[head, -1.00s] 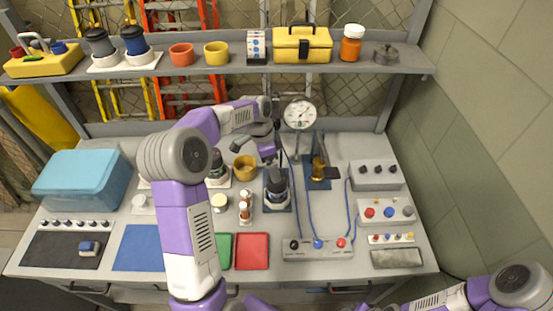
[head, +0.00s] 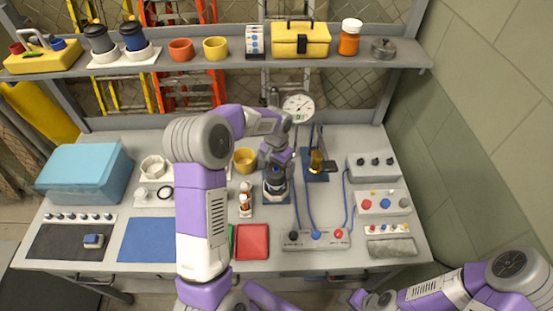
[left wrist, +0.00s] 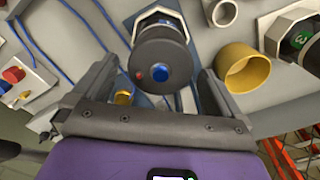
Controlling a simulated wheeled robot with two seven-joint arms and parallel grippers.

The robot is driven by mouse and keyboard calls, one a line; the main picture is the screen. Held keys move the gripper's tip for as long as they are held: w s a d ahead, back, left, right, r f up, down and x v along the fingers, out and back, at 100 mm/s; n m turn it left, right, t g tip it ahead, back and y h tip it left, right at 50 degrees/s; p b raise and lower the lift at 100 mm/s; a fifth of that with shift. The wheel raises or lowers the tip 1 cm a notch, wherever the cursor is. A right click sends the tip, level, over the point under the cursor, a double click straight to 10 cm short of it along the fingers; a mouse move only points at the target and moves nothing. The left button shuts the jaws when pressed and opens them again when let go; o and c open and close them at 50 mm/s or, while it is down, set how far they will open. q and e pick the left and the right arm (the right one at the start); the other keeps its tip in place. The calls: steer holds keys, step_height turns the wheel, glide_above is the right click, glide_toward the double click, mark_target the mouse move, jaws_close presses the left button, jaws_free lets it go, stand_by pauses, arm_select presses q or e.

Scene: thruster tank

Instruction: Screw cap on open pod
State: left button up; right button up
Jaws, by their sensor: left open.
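A pod (head: 274,188) with a dark body and blue band stands upright in a pale holder on a blue mat at the middle of the bench. In the left wrist view a dark round cap (left wrist: 160,50) with a blue centre and a small red dot sits at the pod's top. I cannot tell how tightly it sits. My left gripper (head: 277,165) is just above the pod; in the left wrist view its open fingers (left wrist: 155,90) are on either side of the cap, with gaps visible. My right gripper is not in view; only right arm links show at lower right.
A yellow cup (head: 245,161) stands left of the pod. A dial gauge (head: 298,107) stands behind, and a brass fitting (head: 316,162) to the right. Blue cables run to a button panel (head: 317,238) in front. A red tray (head: 252,241) lies at front left.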

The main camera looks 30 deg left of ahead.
arm_select(q)
steer(key=shift+f, duration=1.05)
steer(key=c, duration=1)
steer(key=o, duration=0.4)
steer(key=c, duration=0.3)
